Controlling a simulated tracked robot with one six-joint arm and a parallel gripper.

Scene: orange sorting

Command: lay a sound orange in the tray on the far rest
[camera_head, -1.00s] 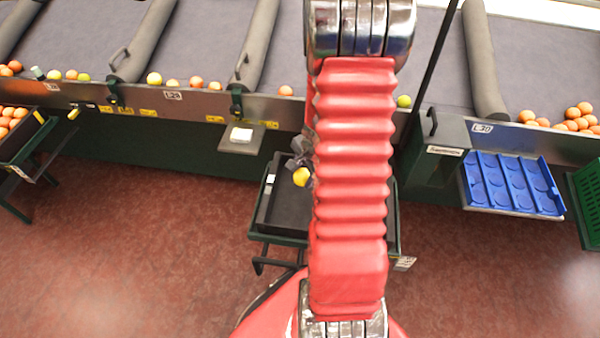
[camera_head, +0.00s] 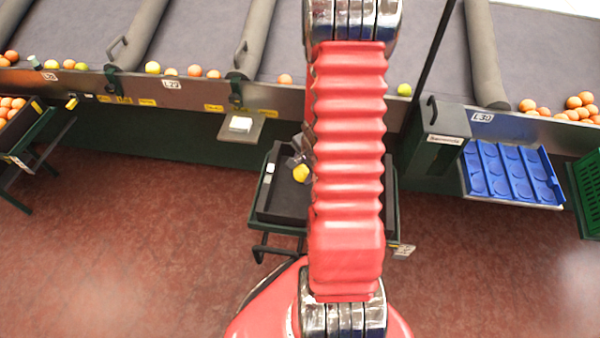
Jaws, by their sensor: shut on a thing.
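My gripper (camera_head: 297,160) is small and partly hidden behind my red arm. It is shut on a yellow fruit (camera_head: 301,173) over the dark bin (camera_head: 275,207) on a green stand. Whether the fruit is sound cannot be told at this size. A blue tray (camera_head: 512,172) with rows of round hollows lies on a rest at the right, well away from my gripper. Its visible hollows look empty. Several oranges (camera_head: 575,107) lie on the belt edge above the tray.
More orange and yellow fruits (camera_head: 195,71) lie along the belt's front edge. A small shelf with a white item (camera_head: 241,124) juts out left of the bin. A grey-topped post (camera_head: 446,118) stands left of the blue tray, and a green crate (camera_head: 588,190) right of it. The red floor is clear.

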